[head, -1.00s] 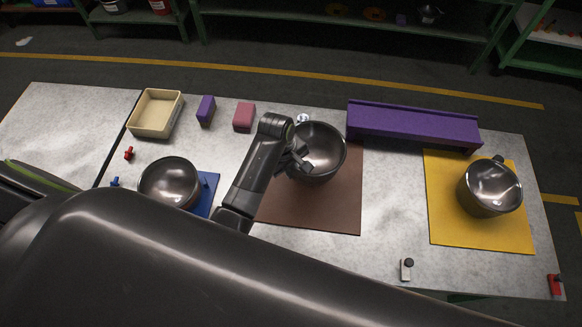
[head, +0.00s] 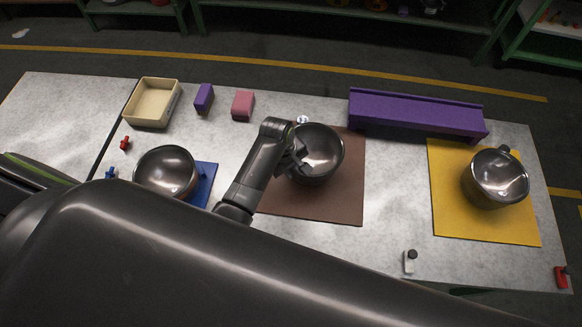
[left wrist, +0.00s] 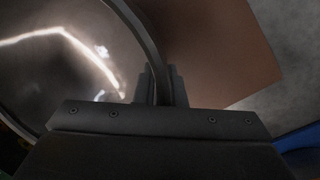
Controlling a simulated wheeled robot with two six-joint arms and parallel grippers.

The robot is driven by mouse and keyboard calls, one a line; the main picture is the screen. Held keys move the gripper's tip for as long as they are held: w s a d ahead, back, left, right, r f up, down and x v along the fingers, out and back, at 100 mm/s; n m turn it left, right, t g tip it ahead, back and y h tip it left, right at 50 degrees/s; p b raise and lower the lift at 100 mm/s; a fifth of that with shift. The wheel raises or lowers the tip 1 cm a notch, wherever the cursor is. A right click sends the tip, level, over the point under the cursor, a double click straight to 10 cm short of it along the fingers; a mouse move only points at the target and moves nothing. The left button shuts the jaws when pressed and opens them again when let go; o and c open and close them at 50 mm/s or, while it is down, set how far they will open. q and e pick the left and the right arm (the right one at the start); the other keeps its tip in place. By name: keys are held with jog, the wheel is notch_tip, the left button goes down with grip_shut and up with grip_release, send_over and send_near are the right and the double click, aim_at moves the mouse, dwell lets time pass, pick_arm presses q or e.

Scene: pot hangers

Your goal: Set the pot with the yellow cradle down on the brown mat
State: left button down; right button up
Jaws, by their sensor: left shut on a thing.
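A dark steel pot (head: 322,146) is over the upper part of the brown mat (head: 335,200), roughly level. My left gripper (head: 299,158) is shut on the left side of its rim. In the left wrist view the pot's wall (left wrist: 148,32) passes between the fingers (left wrist: 158,85), with the brown mat (left wrist: 215,45) beyond it. I cannot tell whether the pot's underside touches the mat. No yellow cradle shows clearly on this pot. My right gripper is not in view.
Another pot (head: 496,175) is on the yellow mat (head: 480,225), and one (head: 166,170) by the blue mat (head: 205,185). A purple channel-shaped block (head: 415,112) stands right of the held pot. A beige tray (head: 150,105), purple block (head: 204,97) and pink block (head: 243,104) lie at the back.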

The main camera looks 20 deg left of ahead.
pick_arm(q)
jog(key=shift+w+f, duration=0.1)
jog(key=shift+f, duration=0.35)
dwell(0.5)
jog(key=c, duration=1.4)
grip_release()
jog(key=shift+c, duration=0.2)
jog(key=shift+f, duration=0.15)
notch_tip(320, 180, up, 17)
jog(key=s+a+p, duration=0.1)
jog(key=a+p, duration=0.1)
jog(key=shift+s+a+r, duration=0.2)
jog(key=shift+a, duration=0.15)
jog(key=shift+f, duration=0.1)
